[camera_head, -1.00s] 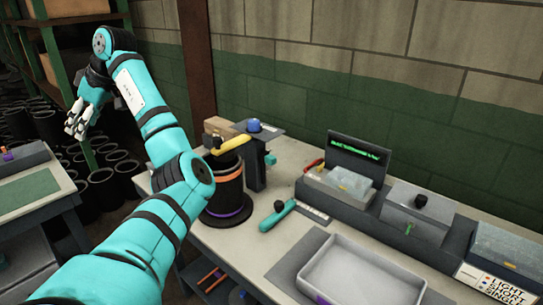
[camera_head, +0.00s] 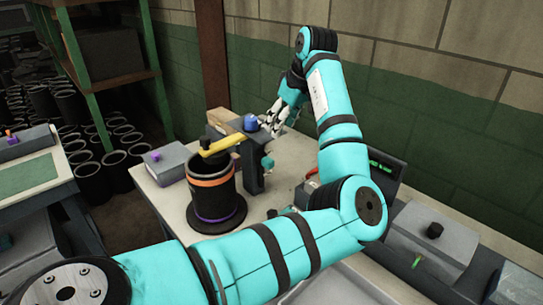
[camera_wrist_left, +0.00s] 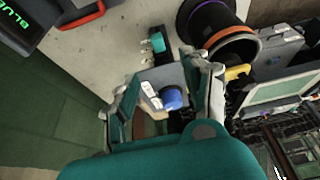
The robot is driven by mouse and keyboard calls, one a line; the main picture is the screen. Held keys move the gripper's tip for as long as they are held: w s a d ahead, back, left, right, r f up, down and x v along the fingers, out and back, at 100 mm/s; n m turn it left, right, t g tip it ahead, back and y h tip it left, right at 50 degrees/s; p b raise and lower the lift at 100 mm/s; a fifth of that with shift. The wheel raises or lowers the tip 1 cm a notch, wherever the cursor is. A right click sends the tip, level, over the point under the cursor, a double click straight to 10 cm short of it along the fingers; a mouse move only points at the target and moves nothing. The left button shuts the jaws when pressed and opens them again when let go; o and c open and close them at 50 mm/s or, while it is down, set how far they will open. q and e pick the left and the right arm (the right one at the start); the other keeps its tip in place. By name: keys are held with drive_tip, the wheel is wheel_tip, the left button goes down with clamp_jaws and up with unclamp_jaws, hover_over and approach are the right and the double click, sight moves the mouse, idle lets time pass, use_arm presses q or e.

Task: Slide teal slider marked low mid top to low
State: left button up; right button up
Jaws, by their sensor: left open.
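The teal slider (camera_head: 267,163) is a small teal knob on the side of a dark upright post (camera_head: 250,172) behind the black cylinder. In the left wrist view the teal slider (camera_wrist_left: 158,42) shows beyond the grey top plate with the blue knob (camera_wrist_left: 171,97). My left gripper (camera_head: 275,118) is open and empty, close to the post's top, above the slider and apart from it. In the left wrist view its fingers (camera_wrist_left: 163,88) spread to either side of the top plate. My right gripper is not in view.
A black cylinder (camera_head: 211,187) with orange and purple bands and a yellow lever (camera_head: 221,144) stands left of the post. A grey box (camera_head: 171,161) sits at the table's left. My left arm hides much of the right side. A red handle (camera_wrist_left: 82,15) lies nearby.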

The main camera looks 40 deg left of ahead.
sight(269, 160)
use_arm(q)
drive_tip(key=x, duration=0.7)
drive_tip(key=p+x, duration=0.1)
drive_tip(key=x, duration=0.5)
drive_tip(key=shift+w+a+f, duration=0.1)
drive_tip(key=shift+w+f, duration=0.15)
drive_tip(key=shift+f, duration=0.15)
drive_tip(key=shift+a+f, duration=0.2)
drive_tip(key=shift+f, duration=0.3)
clamp_jaws()
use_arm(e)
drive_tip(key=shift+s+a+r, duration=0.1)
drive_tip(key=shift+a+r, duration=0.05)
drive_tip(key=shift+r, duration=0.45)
